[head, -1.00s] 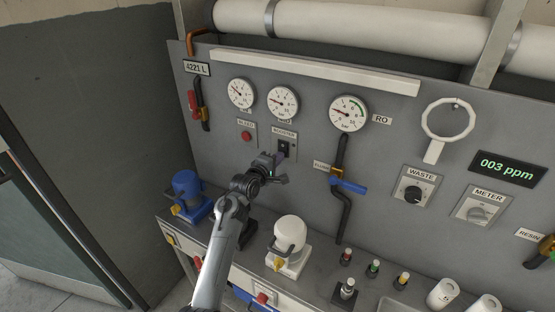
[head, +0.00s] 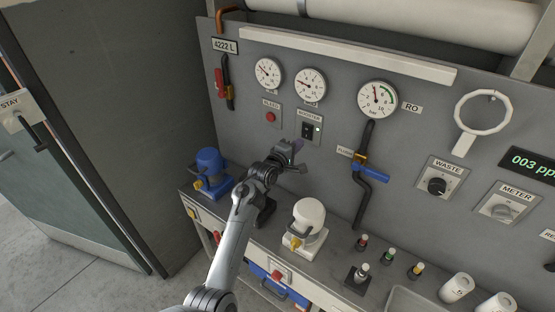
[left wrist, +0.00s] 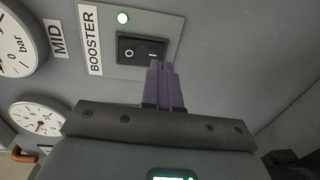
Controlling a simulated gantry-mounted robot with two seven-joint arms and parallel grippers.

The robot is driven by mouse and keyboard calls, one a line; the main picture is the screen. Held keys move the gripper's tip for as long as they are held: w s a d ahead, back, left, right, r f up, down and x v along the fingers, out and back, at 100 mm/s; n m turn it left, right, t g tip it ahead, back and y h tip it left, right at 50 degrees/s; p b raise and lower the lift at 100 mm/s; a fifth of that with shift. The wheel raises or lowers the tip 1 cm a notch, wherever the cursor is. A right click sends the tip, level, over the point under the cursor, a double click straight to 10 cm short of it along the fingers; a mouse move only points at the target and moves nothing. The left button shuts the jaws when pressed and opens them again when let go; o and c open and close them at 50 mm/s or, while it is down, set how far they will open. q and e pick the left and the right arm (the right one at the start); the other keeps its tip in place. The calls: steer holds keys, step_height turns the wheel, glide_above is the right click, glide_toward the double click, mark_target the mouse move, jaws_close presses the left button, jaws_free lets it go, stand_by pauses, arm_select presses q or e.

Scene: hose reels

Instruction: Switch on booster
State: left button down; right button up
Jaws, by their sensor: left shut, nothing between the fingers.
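The booster switch (head: 307,130) is a black rocker on a grey plate labelled BOOSTER. My left gripper (head: 297,147) is shut and empty, just below the switch in the head view. In the left wrist view its purple fingers (left wrist: 163,84) are together close to the rocker's I end; I cannot tell whether they touch it. My right gripper is not in view.
Gauges, including the RO gauge (head: 378,99), and a red bleed button (head: 270,117) sit around the switch. A blue-handled flush valve (head: 371,173) is to the right. A blue pump (head: 210,172) and a white pump (head: 305,224) stand on the bench below.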

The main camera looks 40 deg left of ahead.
arm_select(q)
steer(key=s+d+f, duration=0.1)
steer(key=s, duration=1)
steer(key=shift+s+f, duration=0.15)
steer(key=shift+f, duration=0.05)
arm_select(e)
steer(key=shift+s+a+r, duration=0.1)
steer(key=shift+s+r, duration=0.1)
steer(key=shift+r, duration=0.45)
